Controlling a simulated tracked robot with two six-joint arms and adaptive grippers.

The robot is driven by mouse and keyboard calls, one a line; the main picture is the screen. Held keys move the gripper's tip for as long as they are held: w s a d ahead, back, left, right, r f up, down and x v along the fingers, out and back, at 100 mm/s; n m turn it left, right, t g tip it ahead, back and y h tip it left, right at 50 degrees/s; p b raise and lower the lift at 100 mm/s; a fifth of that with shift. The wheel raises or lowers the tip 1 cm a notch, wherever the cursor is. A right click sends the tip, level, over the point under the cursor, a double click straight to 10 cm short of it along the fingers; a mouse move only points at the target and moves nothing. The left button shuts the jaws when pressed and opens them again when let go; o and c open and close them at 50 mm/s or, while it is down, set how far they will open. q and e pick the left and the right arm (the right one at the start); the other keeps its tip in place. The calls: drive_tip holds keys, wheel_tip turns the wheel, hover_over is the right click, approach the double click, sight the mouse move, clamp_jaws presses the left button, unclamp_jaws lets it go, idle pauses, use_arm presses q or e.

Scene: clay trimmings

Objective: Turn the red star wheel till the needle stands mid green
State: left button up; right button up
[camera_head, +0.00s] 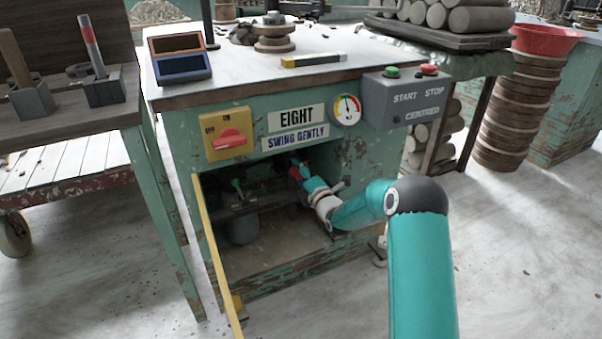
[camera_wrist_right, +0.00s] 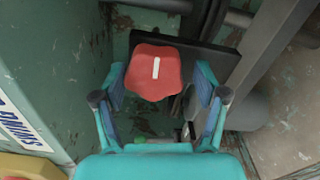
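The red star wheel (camera_wrist_right: 153,72) sits inside the cabinet, its white mark pointing nearly straight up in the wrist view. A small part of it shows in the head view (camera_head: 295,173). My right gripper (camera_wrist_right: 160,85) reaches into the cabinet opening with its fingers apart, one on each side of the wheel. The left finger is close to the wheel's edge; a gap shows at the right finger. I cannot tell whether either touches. The round gauge (camera_head: 346,110) on the cabinet front has coloured bands; its needle points roughly upward, but its exact band is too small to read. My left gripper is not in view.
A yellow-edged open door (camera_head: 214,255) stands at the opening's left. A dark plate (camera_wrist_right: 222,58) lies behind the wheel.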

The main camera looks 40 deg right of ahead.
drive_tip(key=shift+d+r, duration=0.1)
drive_tip(key=shift+r, duration=0.1)
drive_tip(key=shift+s, duration=0.1)
drive_tip(key=v, duration=1.2)
drive_tip(key=shift+f, duration=0.15)
